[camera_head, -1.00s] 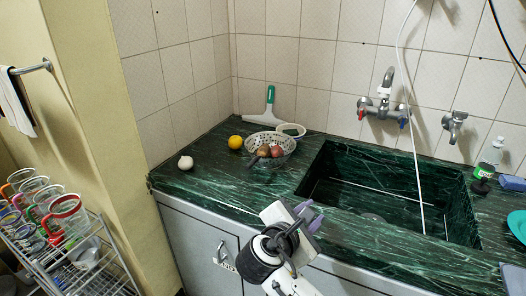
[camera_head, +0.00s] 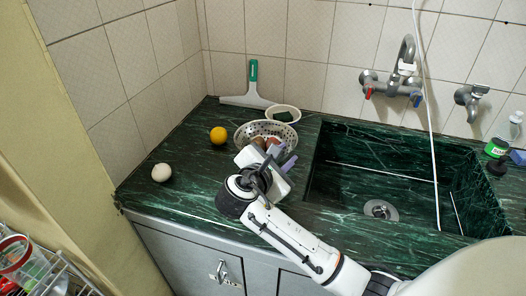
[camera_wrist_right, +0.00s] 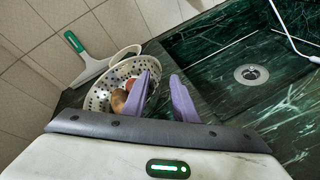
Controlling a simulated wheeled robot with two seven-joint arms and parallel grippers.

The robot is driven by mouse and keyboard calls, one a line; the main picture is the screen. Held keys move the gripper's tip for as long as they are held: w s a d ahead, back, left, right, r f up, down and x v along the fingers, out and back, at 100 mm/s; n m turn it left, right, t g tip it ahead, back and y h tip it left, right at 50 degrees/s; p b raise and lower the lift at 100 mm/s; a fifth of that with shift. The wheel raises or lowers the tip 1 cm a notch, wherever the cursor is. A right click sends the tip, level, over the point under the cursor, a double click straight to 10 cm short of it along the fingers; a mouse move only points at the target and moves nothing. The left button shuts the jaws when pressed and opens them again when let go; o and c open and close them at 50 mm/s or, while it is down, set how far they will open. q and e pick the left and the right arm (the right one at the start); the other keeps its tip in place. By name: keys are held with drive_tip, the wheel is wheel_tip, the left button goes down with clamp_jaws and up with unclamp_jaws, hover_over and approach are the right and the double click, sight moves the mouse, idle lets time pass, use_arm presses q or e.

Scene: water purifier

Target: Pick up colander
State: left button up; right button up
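The colander (camera_head: 246,131) is a metal bowl with holes, standing on the green marble counter left of the sink. Round brown and red items (camera_wrist_right: 121,100) lie in it. In the head view my right gripper (camera_head: 284,160) is over its near right side and hides part of it. In the right wrist view the colander (camera_wrist_right: 98,96) is just beyond and left of the purple fingers. My right gripper (camera_wrist_right: 164,92) is open, with a gap between the fingers and nothing seen in it. The left finger overlaps the colander's right rim; I cannot tell whether they touch. My left gripper is not in view.
A white bowl (camera_head: 296,111) stands close behind the colander. A squeegee (camera_head: 252,84) leans at the wall. An orange fruit (camera_head: 218,135) and a white bulb (camera_head: 161,172) lie to the left. The sink (camera_head: 400,170) with its faucet (camera_head: 404,66) is to the right.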

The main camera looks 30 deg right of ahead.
sight(294, 144)
drive_tip(key=x, duration=0.5)
drive_tip(key=shift+w+d, duration=0.15)
drive_tip(key=shift+w, duration=0.2)
clamp_jaws()
